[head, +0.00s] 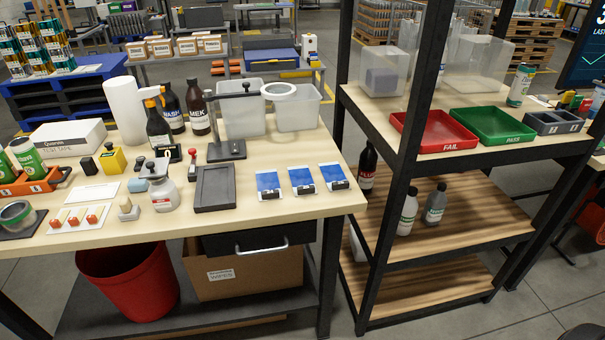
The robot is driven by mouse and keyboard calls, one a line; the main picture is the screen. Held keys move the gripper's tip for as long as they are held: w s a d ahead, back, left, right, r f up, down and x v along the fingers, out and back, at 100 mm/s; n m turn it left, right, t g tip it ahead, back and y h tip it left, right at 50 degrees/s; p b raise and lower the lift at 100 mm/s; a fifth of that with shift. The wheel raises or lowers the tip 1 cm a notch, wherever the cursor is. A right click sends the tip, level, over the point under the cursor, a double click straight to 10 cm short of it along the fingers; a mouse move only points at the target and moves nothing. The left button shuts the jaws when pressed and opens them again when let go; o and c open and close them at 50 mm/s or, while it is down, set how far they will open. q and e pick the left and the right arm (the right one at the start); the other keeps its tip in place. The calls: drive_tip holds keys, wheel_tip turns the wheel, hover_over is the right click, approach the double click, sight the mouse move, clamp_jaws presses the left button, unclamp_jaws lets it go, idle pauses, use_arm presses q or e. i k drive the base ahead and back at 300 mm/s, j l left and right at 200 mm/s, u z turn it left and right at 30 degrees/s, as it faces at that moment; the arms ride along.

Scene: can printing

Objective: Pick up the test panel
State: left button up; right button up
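Three small blue-and-white panels lie in a row near the front right of the wooden workbench: a left one (267,181), a middle one (301,177) and a right one (331,171). Each has a small black block at its lower edge. They look like test panels; I cannot tell which one the task names. A plain white card (93,194) and a white card with several orange-red pieces (79,218) lie at the left of the bench. Neither of my grippers shows in the head view.
A dark grey tray (214,187) lies left of the panels. A magnifier lamp (232,149) stands behind them, with translucent bins (242,118). A black shelf post (410,170) rises to the right. The shelf holds a red FAIL tray (436,146) and a green PASS tray (496,139).

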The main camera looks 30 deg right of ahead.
sight(334, 175)
drive_tip(key=l+u, duration=0.25)
drive_tip(key=l, duration=0.2)
drive_tip(key=l+u, duration=0.25)
drive_tip(key=l, duration=0.6)
drive_tip(key=k+l+u, duration=0.15)
drive_tip(key=l, duration=0.3)
